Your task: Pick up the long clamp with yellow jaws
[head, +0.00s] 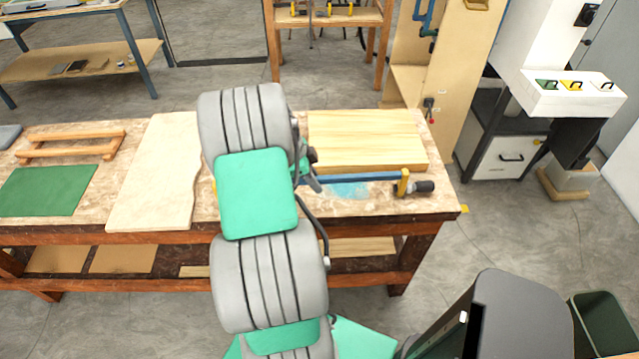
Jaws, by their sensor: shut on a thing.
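The long clamp (362,177) has a blue bar and yellow jaws. It lies along the front part of the workbench, over a light blue patch. Its right yellow jaw (403,183) and dark handle (424,187) show near the bench's right end. Its left part is mostly hidden behind my arm; only a sliver of yellow shows at the arm's left edge. My gripper (308,178) is at the bar, just right of my arm, and is shut on the clamp. My arm hides much of the gripper. Whether the clamp is clear of the bench top I cannot tell.
The workbench (95,210) carries a wood panel (365,137) behind the clamp, a pale board (155,170), a green mat (45,190) and a wooden frame (75,143) at left. A white machine (570,90) stands at right.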

